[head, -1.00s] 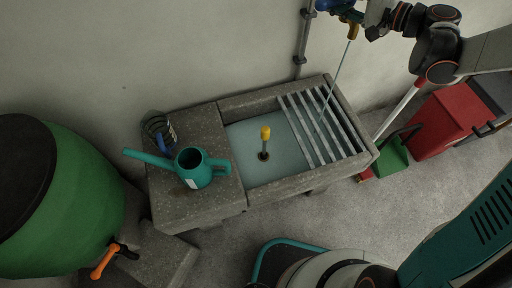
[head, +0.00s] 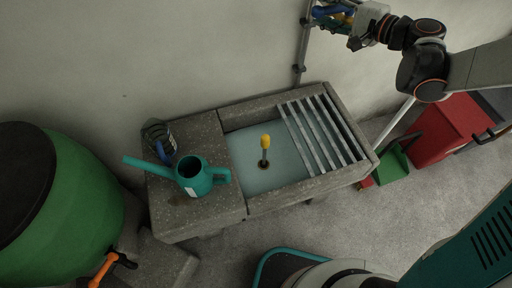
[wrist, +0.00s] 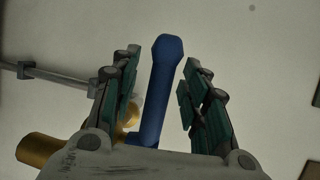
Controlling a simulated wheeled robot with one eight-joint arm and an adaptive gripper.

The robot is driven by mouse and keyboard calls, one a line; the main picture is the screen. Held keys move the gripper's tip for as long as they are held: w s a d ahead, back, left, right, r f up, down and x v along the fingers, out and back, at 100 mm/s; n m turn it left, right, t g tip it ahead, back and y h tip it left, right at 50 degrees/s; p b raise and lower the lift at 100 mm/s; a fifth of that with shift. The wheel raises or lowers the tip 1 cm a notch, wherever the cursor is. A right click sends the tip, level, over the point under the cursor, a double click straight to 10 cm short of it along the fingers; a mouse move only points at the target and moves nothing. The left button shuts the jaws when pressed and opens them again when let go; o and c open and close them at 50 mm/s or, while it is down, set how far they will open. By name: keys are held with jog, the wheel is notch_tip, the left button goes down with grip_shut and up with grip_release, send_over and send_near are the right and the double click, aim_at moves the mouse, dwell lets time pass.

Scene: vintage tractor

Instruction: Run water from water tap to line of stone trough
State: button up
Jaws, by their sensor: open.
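The water tap's blue lever (wrist: 162,85) stands between the two fingers of my open gripper (wrist: 160,70) in the wrist view, with gaps on both sides. The tap's brass body (wrist: 45,150) shows lower left there. In the head view my gripper (head: 328,16) is at the tap on the wall, hiding most of it. No stream falls from the tap. The stone trough (head: 310,188) below holds pale bluish water (head: 245,160) around an upright yellow-topped plug or pipe (head: 265,145). I cannot make out a line on its wall.
A metal slatted rack (head: 318,130) covers the trough's right part. A teal watering can (head: 194,178) and a dark coil (head: 158,138) are on the left ledge. A green barrel (head: 75,200) stands left; a red box (head: 440,130) and green dustpan (head: 393,165) are right.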

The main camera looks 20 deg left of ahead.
jog(key=shift+s+a, duration=0.8)
jog(key=shift+a, duration=0.25)
jog(key=shift+s+a, duration=0.75)
jog(key=shift+a, duration=0.3)
jog(key=v, duration=1.2)
jog(key=s+d+f+n+h, duration=0.2)
jog(key=s+d+h, duration=0.4)
jog(key=s, duration=0.4)
jog(key=s+d+f+n+g+h, duration=0.1)
jog(key=s+d+f+n+h, duration=0.2)
jog(key=s, duration=0.8)
jog(key=shift+d+f+n+h, duration=0.3)
jog(key=shift+d+n+h, duration=0.8)
jog(key=shift+d+h, duration=1.35)
jog(key=shift+d, duration=0.1)
